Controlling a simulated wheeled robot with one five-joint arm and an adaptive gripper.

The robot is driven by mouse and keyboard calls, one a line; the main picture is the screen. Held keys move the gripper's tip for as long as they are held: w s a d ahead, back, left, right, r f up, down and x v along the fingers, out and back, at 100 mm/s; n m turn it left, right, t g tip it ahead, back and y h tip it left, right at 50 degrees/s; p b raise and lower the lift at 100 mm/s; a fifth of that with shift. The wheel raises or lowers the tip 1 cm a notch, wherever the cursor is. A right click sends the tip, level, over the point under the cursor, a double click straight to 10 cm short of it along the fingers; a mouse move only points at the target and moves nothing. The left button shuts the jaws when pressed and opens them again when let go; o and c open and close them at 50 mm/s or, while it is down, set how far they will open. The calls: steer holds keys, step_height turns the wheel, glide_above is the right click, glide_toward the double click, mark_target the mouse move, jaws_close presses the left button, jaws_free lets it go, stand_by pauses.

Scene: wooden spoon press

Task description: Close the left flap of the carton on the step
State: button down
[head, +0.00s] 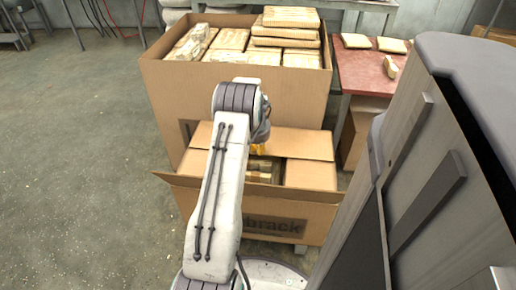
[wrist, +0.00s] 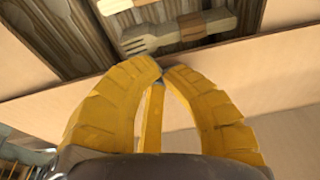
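The open carton (head: 270,225) stands low in front of me in the head view, with dark print on its front. A right-hand flap (head: 312,175) lies inward over the opening, and a long front flap (head: 310,195) leans outward. My arm covers much of the carton's left side, so the left flap's state is unclear. My gripper's yellow fingers (head: 258,149) show just above the opening. In the wrist view my gripper (wrist: 161,70) has its fingertips together over a cardboard panel (wrist: 260,75), with nothing seen between them. Wooden forks (wrist: 180,35) lie in the carton beyond.
A larger carton (head: 240,95) full of wrapped packs stands right behind. A red-topped table (head: 365,75) with several packs is at the back right. A grey machine body (head: 440,170) fills the right side. The floor (head: 70,150) at left is clear.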

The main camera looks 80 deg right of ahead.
steer(key=shift+r+p, duration=0.4)
steer(key=shift+r, duration=0.2)
steer(key=p+v, duration=0.1)
steer(key=v, duration=0.1)
steer(key=p+v, duration=0.1)
steer(key=shift+w+d+r, duration=0.1)
steer(key=shift+d+r, duration=0.15)
steer(key=shift+r, duration=0.25)
steer(key=a+r+p, duration=0.2)
steer(key=a+r, duration=0.3)
steer(key=r, duration=0.2)
steer(key=shift+s+r, duration=0.2)
steer(key=shift+r, duration=0.05)
